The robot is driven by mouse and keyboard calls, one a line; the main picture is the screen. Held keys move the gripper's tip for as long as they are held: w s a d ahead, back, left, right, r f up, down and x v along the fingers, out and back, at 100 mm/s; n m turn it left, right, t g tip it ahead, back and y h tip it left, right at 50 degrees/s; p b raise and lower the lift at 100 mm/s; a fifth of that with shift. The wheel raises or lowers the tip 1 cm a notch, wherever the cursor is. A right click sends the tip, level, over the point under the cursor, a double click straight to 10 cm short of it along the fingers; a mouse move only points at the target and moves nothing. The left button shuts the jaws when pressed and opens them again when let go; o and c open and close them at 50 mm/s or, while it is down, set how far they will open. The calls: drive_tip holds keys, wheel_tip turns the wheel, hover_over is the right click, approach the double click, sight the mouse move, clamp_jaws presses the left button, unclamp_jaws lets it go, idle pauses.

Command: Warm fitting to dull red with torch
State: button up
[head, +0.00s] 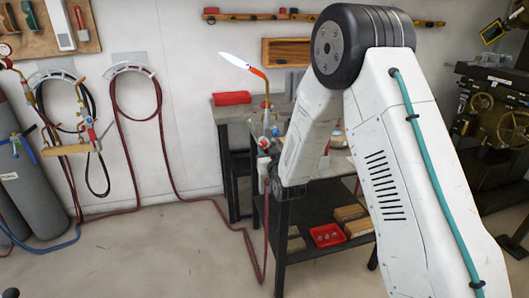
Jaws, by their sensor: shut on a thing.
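My gripper (265,165) is partly seen at the end of my white arm and is shut on a torch (266,104). The torch stands upright with its bent brass neck on top. It is lit: a pale, pointed flame (236,60) runs up and left from the orange-red tip, into open air in front of the wall. A red hose (252,250) hangs from the torch to the floor. I cannot make out the fitting; my arm covers much of the bench.
A dark workbench (240,112) with a red tray (232,98) stands behind my gripper. Its lower shelf holds boxes and a red bin (327,235). Grey cylinders (30,170) and coiled hoses are at left, a machine (495,115) at right. Floor at lower left is mostly clear.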

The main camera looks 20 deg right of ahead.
drive_tip(key=shift+s, duration=2.85)
